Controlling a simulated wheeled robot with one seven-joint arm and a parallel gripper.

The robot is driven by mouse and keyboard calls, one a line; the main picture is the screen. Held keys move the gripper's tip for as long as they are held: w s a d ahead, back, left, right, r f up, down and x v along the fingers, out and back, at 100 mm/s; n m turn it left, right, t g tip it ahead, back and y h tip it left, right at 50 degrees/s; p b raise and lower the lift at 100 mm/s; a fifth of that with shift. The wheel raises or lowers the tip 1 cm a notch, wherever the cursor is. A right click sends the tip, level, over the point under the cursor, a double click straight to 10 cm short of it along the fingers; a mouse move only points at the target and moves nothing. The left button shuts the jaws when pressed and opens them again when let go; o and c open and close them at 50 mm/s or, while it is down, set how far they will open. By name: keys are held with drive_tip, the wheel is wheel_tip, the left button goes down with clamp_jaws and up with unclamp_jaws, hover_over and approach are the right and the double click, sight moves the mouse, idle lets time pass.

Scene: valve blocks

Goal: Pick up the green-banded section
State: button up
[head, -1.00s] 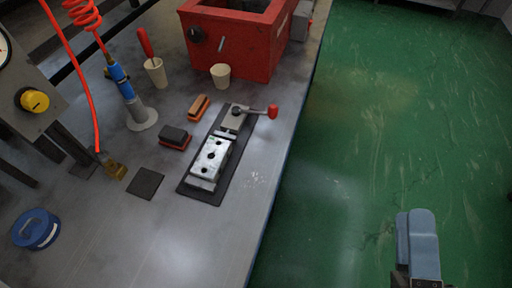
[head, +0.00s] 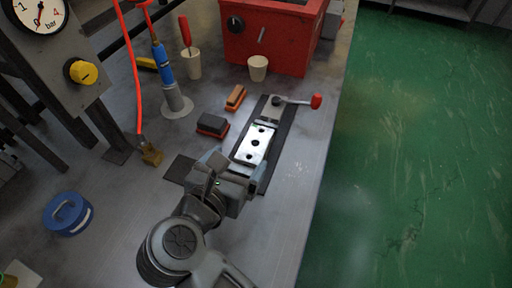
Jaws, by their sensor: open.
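I cannot clearly make out a green-banded section. A small object with green and yellow (head: 9,281) is cut off at the bottom left corner, on a pale square; I cannot tell what it is. A silver valve block (head: 256,143) with dark round holes lies in a clamp fixture on a black mat (head: 283,147). My gripper (head: 240,168) is open over the near end of this block and hides that end. I cannot tell whether it touches the block.
A clamp lever with a red knob (head: 316,101) sticks out right at the fixture's far end. Two brushes (head: 212,125) (head: 236,97), a dark square pad (head: 179,168), a cup (head: 258,68), a red box (head: 270,38) and a blue round tin (head: 68,214) stand around.

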sight(252, 148)
drive_tip(key=shift+s+d+f+p+x, duration=0.1)
drive_tip(key=shift+x, duration=1.2)
drive_tip(key=shift+s+d+f+p+x, duration=0.1)
drive_tip(key=shift+d+p+x, duration=0.05)
drive_tip(key=shift+x, duration=1.1)
drive_tip(key=shift+s+d+f+p+x, duration=0.1)
drive_tip(key=shift+x, duration=1.2)
drive_tip(key=shift+r, duration=0.1)
drive_tip(key=c, duration=1.3)
drive_tip(key=shift+c, duration=0.6)
drive_tip(key=shift+w+r, duration=0.1)
